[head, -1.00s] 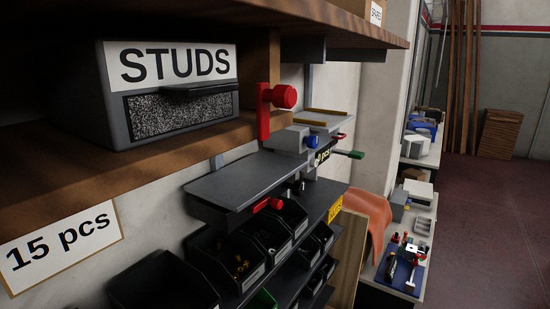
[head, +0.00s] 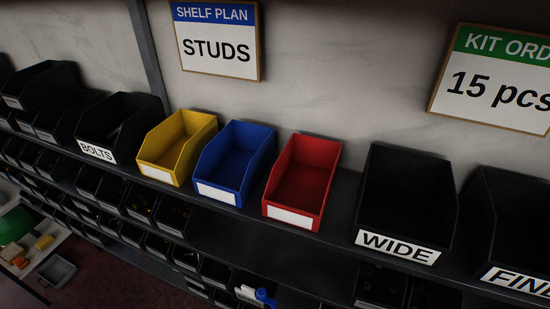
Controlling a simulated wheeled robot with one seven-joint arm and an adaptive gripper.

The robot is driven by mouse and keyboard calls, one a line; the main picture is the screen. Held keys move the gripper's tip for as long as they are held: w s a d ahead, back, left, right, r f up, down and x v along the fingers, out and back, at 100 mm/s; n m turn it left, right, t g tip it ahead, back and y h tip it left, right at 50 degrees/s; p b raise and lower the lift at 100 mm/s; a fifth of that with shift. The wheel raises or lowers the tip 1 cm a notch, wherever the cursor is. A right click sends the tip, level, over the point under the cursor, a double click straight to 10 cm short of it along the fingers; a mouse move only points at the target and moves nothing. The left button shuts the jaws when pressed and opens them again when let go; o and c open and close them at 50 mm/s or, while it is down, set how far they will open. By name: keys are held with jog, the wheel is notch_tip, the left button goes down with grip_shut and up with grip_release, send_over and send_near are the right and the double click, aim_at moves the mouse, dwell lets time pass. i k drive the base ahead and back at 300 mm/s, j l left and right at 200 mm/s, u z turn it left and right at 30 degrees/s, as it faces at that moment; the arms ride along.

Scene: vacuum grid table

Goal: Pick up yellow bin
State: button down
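The yellow bin (head: 175,147) stands upright on the upper shelf of a dark bin rack, left of the middle of the head view. Its open top and a blank white front label face me, and it looks empty. A blue bin (head: 234,163) stands close on its right. A black bin labelled BOLTS (head: 117,127) stands on its left. My gripper is not in view.
A red bin (head: 303,181) and a black WIDE bin (head: 405,207) stand further right on the shelf (head: 340,210). Signs reading SHELF PLAN STUDS (head: 216,42) and 15 pcs (head: 495,80) hang behind. Lower rows hold many small black bins.

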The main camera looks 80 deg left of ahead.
aim_at(171, 152)
jog(key=u, duration=2.95)
